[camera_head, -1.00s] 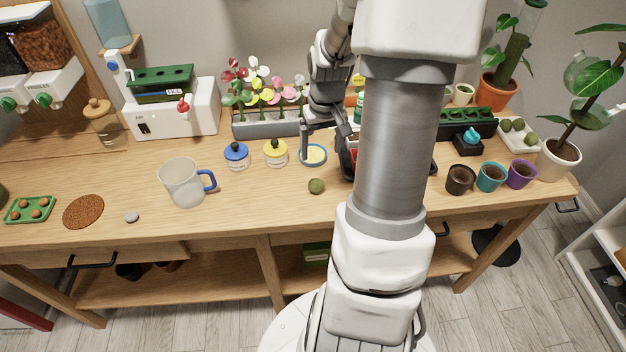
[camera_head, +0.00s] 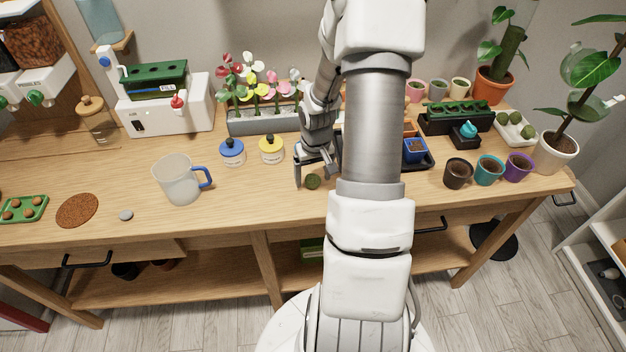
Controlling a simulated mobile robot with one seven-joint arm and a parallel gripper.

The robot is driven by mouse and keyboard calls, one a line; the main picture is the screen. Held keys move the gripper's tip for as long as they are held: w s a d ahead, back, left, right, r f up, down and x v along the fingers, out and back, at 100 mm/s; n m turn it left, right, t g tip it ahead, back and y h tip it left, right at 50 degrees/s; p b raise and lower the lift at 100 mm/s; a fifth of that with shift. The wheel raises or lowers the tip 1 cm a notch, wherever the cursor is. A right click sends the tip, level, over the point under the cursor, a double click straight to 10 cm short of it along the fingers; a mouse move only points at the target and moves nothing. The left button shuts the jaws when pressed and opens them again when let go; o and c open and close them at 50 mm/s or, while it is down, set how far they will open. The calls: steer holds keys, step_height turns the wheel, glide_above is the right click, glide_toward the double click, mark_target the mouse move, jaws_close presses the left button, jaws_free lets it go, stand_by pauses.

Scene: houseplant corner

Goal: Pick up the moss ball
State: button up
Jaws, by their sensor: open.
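The moss ball (camera_head: 313,182) is a small dark green ball on the wooden tabletop, near the middle of the front part of the bench. My gripper (camera_head: 312,180) is open and low over the table at the ball, with one finger at the ball's left side. The other finger is close to the ball's right side, partly hard to make out. I cannot tell whether either finger touches the ball. More moss balls (camera_head: 515,126) lie on a white tray (camera_head: 528,141) at the far right.
A clear mug with a blue handle (camera_head: 180,180), a blue-lidded jar (camera_head: 232,153) and a yellow-lidded jar (camera_head: 271,150) stand to the left. A dark tray with small pots (camera_head: 428,161) is right, partly behind my arm. The tabletop between mug and gripper is clear.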

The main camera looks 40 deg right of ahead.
mark_target(313, 173)
jaws_close()
stand_by(0.4)
step_height(313, 173, up, 5)
steer(key=shift+d+f, duration=0.1)
steer(key=shift+f, duration=0.05)
steer(key=d+r, duration=0.2)
steer(key=d, duration=0.1)
steer(key=d+r, duration=0.2)
steer(key=d, duration=0.2)
steer(key=d+r, duration=0.2)
steer(key=d, duration=0.2)
steer(key=shift+s+d+r+p, duration=0.2)
steer(key=shift+s+p, duration=0.2)
